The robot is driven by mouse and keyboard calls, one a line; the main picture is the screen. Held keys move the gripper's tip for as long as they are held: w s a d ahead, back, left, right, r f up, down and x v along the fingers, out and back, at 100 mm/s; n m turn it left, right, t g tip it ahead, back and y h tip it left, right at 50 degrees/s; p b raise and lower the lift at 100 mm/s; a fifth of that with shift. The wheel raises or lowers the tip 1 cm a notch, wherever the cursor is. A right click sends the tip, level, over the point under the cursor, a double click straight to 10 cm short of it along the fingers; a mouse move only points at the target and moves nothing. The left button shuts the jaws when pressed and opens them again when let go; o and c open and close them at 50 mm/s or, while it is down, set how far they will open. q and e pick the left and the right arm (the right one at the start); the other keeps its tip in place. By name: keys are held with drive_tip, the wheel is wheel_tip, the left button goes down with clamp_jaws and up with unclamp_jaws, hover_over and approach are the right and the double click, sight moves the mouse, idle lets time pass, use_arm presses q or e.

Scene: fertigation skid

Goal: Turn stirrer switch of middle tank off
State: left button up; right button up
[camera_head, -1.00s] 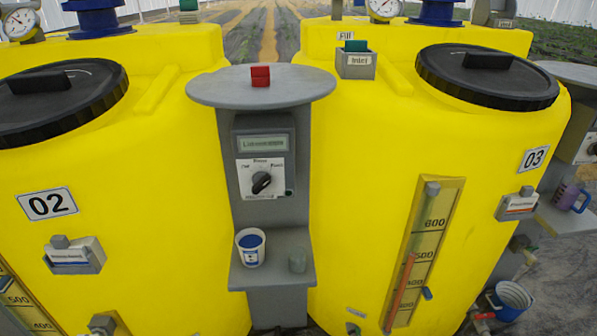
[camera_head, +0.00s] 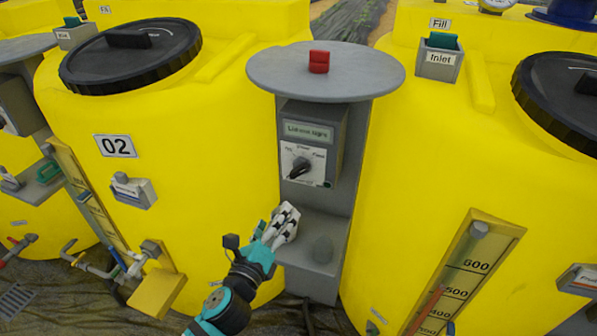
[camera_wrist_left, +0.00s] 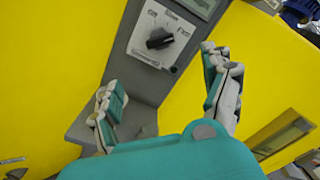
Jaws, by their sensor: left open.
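The yellow tank (camera_head: 195,150) labelled 02 stands left of a grey control column. The column's control box has a display and a white plate with a black rotary switch (camera_head: 300,167). The knob sits at a slant; I cannot read its position for sure. My left gripper (camera_head: 285,222) is below the switch, in front of the small shelf, apart from the knob. In the left wrist view, the open fingers of my left gripper (camera_wrist_left: 168,95) are spread and empty, with the switch (camera_wrist_left: 160,40) beyond and between them. My right gripper is not in view.
A round grey top (camera_head: 365,75) with a red block (camera_head: 319,61) overhangs the control box. Another yellow tank (camera_head: 420,160) with a level gauge stands close on the right. Pipes and valves (camera_head: 100,265) are at lower left.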

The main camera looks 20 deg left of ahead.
sight(299, 175)
use_arm(q)
drive_tip(key=w, duration=0.5)
drive_tip(key=w+p, duration=0.1)
drive_tip(key=w, duration=1)
drive_tip(key=shift+d+p, duration=0.35)
drive_tip(key=shift+p, duration=0.05)
drive_tip(key=shift+w, duration=0.55)
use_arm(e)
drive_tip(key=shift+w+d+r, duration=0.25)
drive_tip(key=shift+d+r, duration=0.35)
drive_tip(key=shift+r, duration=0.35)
use_arm(q)
drive_tip(key=c, duration=1.2)
drive_tip(key=shift+f, duration=0.1)
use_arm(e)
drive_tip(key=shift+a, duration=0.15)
